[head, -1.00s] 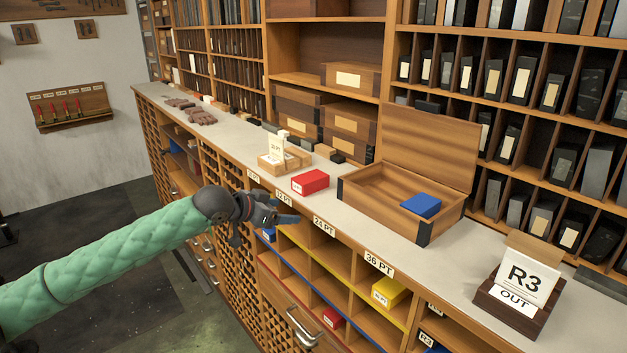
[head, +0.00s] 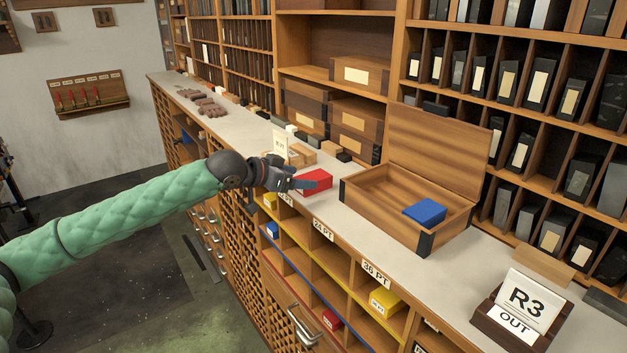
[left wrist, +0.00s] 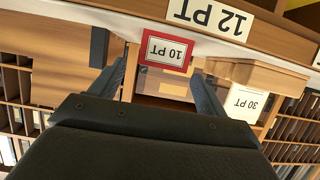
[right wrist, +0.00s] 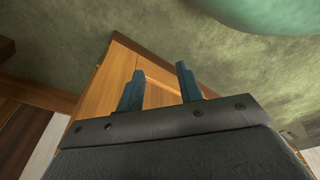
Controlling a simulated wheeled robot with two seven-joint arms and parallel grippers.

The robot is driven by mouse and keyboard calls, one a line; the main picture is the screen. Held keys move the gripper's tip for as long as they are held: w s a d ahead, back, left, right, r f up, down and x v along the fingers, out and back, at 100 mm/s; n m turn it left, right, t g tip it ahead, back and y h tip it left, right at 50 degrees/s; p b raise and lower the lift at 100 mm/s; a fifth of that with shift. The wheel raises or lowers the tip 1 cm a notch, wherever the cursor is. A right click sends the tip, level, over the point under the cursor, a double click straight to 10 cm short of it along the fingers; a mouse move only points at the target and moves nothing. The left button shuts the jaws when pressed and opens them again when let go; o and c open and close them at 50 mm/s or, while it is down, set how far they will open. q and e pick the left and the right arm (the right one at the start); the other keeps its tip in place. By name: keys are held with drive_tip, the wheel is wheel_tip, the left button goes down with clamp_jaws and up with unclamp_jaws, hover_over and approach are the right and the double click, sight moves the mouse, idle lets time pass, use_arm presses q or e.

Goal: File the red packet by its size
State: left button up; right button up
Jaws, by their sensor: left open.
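The red packet (head: 319,180) lies on the counter left of the open wooden box; its white label reads 10 PT in the left wrist view (left wrist: 167,52). My left gripper (head: 305,184) is open at the packet's near side. In its wrist view the packet appears ahead, between the spread fingers (left wrist: 163,88); I cannot tell whether they touch it. Size labels on the counter's front edge include 24 PT (head: 323,230) and 36 PT (head: 376,273), above cubbies with yellow, blue and red edge strips. My right gripper (right wrist: 160,85) is open and empty, away from the counter.
A blue packet (head: 425,212) lies in the open wooden box (head: 375,210). An R3 OUT card holder (head: 519,318) stands at the right. Wooden blocks with a card (head: 281,147) stand behind the red packet. A yellow packet (head: 384,302) and another red one (head: 331,319) sit in cubbies.

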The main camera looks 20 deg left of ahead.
sight(311, 177)
use_arm(q)
drive_tip(key=shift+w+d+p, duration=0.3)
drive_tip(key=shift+w, duration=0.05)
drive_tip(key=p+x, duration=0.2)
drive_tip(key=x, duration=0.1)
drive_tip(key=shift+w+d+f+p, duration=0.15)
drive_tip(key=shift+w+f+p, duration=0.1)
drive_tip(key=shift+p, duration=0.15)
drive_tip(key=shift+w+d+f, duration=0.25)
drive_tip(key=shift+w, duration=0.05)
use_arm(e)
drive_tip(key=s+d+f, duration=0.2)
drive_tip(key=s+f, duration=0.1)
drive_tip(key=s, duration=0.4)
drive_tip(key=shift+s+d, duration=0.15)
drive_tip(key=shift+d, duration=0.05)
use_arm(q)
drive_tip(key=c, duration=1.4)
clamp_jaws()
drive_tip(key=shift+r, duration=0.15)
use_arm(e)
drive_tip(key=shift+f, duration=0.1)
